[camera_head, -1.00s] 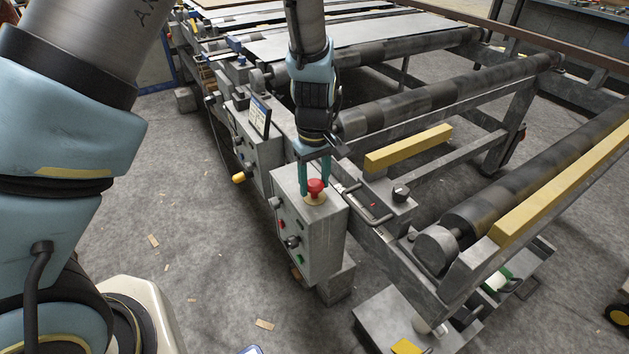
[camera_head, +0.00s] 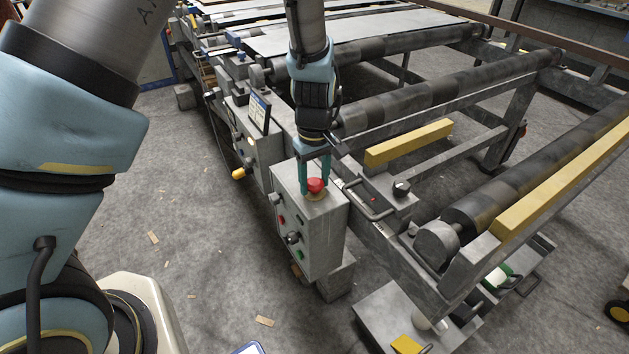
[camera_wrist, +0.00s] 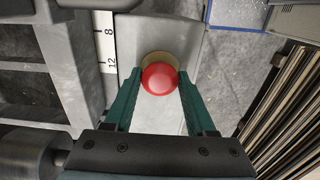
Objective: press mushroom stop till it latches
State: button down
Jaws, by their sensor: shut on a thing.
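The red mushroom stop (camera_head: 315,186) sits on a yellow base on top of a grey control box (camera_head: 322,229). In the wrist view the round red head (camera_wrist: 160,79) shows at the upper middle, with part of the yellow base above it. My gripper (camera_head: 315,182) points down at the box top, with one teal finger on each side of the red head. In the wrist view my gripper (camera_wrist: 158,82) is shut on the mushroom stop by its sides. The stem under the head is hidden.
The box front carries several small buttons and knobs (camera_head: 292,238). To its right are a metal handle (camera_head: 368,207), a black knob (camera_head: 401,188) and a yellow bar (camera_head: 408,145) by the rollers (camera_head: 430,105). Grey floor (camera_head: 205,260) is mostly open at left.

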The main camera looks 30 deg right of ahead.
jog(key=shift+c, duration=1)
grip_release()
jog(key=shift+r, duration=0.1)
notch_tip(320, 180, up, 7)
jog(key=p, duration=0.6)
